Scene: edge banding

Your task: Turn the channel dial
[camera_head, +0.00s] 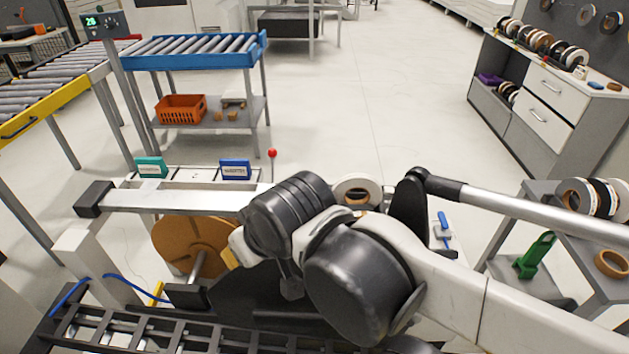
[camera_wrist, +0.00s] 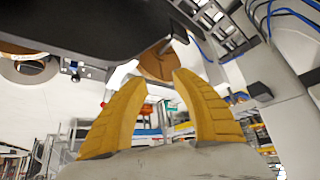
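A small dark control box (camera_head: 104,25) with a green lit number display stands on a post at the upper left of the head view. A knob-like detail shows at the right of its face, too small to be sure it is the channel dial. In the wrist view my gripper (camera_wrist: 160,78) has its two yellow fingers apart with nothing between them. In the head view only a bit of yellow finger shows beside the orange-brown disc (camera_head: 187,243); my arm hides the rest. My gripper is well apart from the box. I cannot pick out the box in the wrist view.
A blue-framed roller conveyor (camera_head: 190,47) and a yellow-edged one (camera_head: 45,85) stand at the left. An orange crate (camera_head: 180,109) sits on a low shelf. A machine beam (camera_head: 170,200) lies close to my arm. A cabinet with tape rolls (camera_head: 540,85) is at the right. The middle floor is clear.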

